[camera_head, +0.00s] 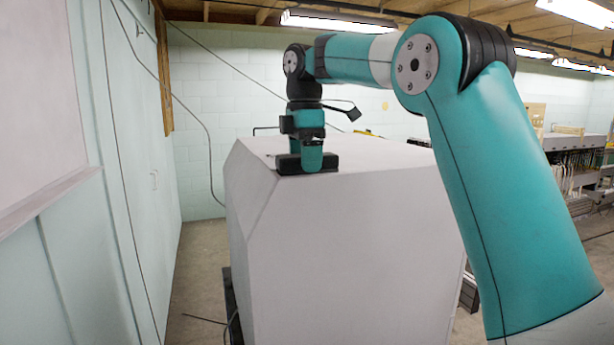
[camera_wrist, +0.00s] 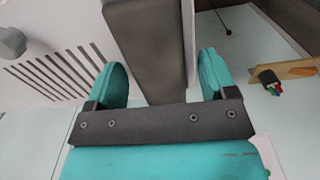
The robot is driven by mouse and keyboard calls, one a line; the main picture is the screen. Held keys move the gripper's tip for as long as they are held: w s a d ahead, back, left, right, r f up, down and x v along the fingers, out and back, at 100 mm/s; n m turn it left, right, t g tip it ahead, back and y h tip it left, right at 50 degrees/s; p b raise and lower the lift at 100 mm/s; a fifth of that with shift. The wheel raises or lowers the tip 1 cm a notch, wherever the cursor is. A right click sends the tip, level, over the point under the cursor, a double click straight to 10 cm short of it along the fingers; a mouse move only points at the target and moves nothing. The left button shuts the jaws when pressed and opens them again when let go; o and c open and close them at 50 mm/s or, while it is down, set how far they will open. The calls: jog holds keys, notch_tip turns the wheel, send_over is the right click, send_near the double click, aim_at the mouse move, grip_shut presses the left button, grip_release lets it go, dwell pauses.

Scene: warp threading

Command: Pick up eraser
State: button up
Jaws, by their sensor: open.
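The eraser (camera_head: 290,164) is a dark grey block lying on the top of a large white cabinet, near its front edge. It also shows in the wrist view (camera_wrist: 150,45), running from the top edge down between the two teal fingers. My gripper (camera_head: 307,162) points down over the eraser in the head view. In the wrist view my gripper (camera_wrist: 163,68) is open, one finger on each side of the eraser, with visible gaps between them. Contact with the eraser cannot be made out. The eraser's near end is hidden behind the gripper's palm.
The white cabinet (camera_head: 350,240) has a sloped left corner and a clear top around the eraser. A pale wall with cables stands to the left. The wrist view shows a slotted panel (camera_wrist: 50,75), a grey knob (camera_wrist: 11,42) and a wooden piece (camera_wrist: 295,69) at the right.

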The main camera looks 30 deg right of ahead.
jog(key=shift+r, duration=0.1)
jog(key=shift+c, duration=0.3)
jog(key=c, duration=0.9)
jog(key=shift+c, duration=0.2)
notch_tip(320, 180, up, 20)
jog(key=p, duration=1.3)
jog(key=shift+o, duration=0.3)
